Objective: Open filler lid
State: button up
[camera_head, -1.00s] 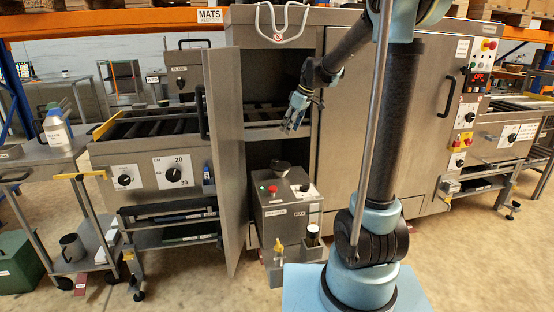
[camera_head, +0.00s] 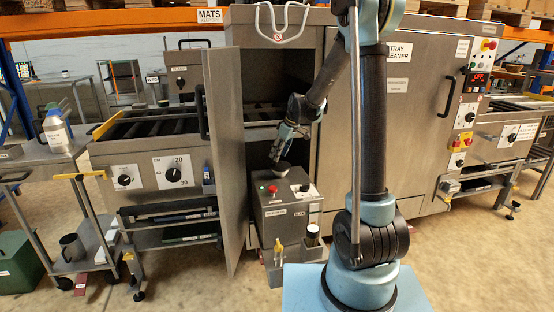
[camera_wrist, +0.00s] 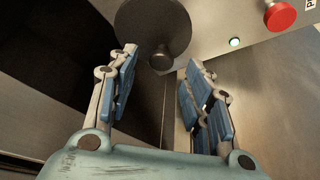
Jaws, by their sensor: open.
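The filler lid (camera_head: 283,167) is a dark round cap on top of the grey steel unit (camera_head: 287,213) in front of the open machine bay. My gripper (camera_head: 276,153) is just above the lid in the head view. In the wrist view my gripper (camera_wrist: 160,68) is open, with its blue-padded fingers on either side of the knob. Whether a finger touches the knob cannot be told. The lid appears closed.
The open machine door (camera_head: 222,160) stands left of the unit. A small holder with a bottle (camera_head: 312,236) is at the unit's front.

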aim_at(280, 163)
jog(key=shift+x, duration=1.45)
jog(key=shift+c, duration=0.3)
grip_shut()
